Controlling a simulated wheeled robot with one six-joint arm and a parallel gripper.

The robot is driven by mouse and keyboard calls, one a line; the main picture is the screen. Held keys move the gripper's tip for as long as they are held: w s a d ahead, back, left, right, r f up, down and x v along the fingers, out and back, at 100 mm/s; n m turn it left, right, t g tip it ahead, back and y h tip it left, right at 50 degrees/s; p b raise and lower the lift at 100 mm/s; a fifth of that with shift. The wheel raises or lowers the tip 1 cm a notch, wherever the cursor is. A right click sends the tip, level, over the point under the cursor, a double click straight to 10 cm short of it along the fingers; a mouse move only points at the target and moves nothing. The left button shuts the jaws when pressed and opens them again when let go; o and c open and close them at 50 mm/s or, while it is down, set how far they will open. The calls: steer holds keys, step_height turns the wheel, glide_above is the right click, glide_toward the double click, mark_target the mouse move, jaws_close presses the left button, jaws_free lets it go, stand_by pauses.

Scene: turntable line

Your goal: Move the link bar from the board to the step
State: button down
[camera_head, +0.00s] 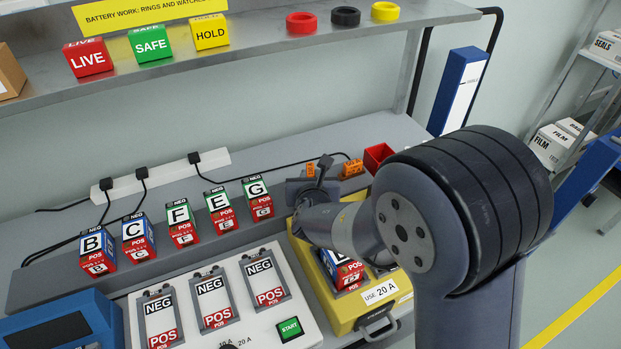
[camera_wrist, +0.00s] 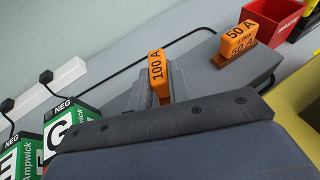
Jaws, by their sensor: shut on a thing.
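The link bar, an orange piece marked 100 A (camera_wrist: 157,68), sits between the two grey fingers of my gripper (camera_wrist: 160,85), which is shut on it. In the head view the link bar (camera_head: 310,170) shows small at my gripper (camera_head: 312,176), over the right part of the long grey step (camera_head: 55,283). I cannot tell whether its lower end touches the step. A white board (camera_head: 243,318) with NEG and POS bays and a green START button lies in front. A second orange piece marked 50 A (camera_wrist: 237,42) stands to the right; it also shows in the head view (camera_head: 352,168).
Several batteries (camera_head: 183,222) stand along the step, left of my gripper. A yellow case (camera_head: 346,313) holding batteries lies under my arm. A red bin (camera_head: 378,157) is at right, a blue device (camera_head: 60,325) at left. A shelf (camera_head: 250,45) hangs above.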

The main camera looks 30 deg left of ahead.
steer(key=shift+f+b, duration=0.65)
steer(key=shift+b, duration=0.25)
steer(key=c, duration=1.3)
jaws_free()
steer(key=shift+s+d+f, duration=0.1)
steer(key=shift+f, duration=0.05)
steer(key=shift+s+r+p, duration=0.1)
steer(key=shift+r+p, duration=0.75)
steer(key=shift+p, duration=0.25)
steer(key=b+v, duration=0.1)
steer(key=v, duration=0.6)
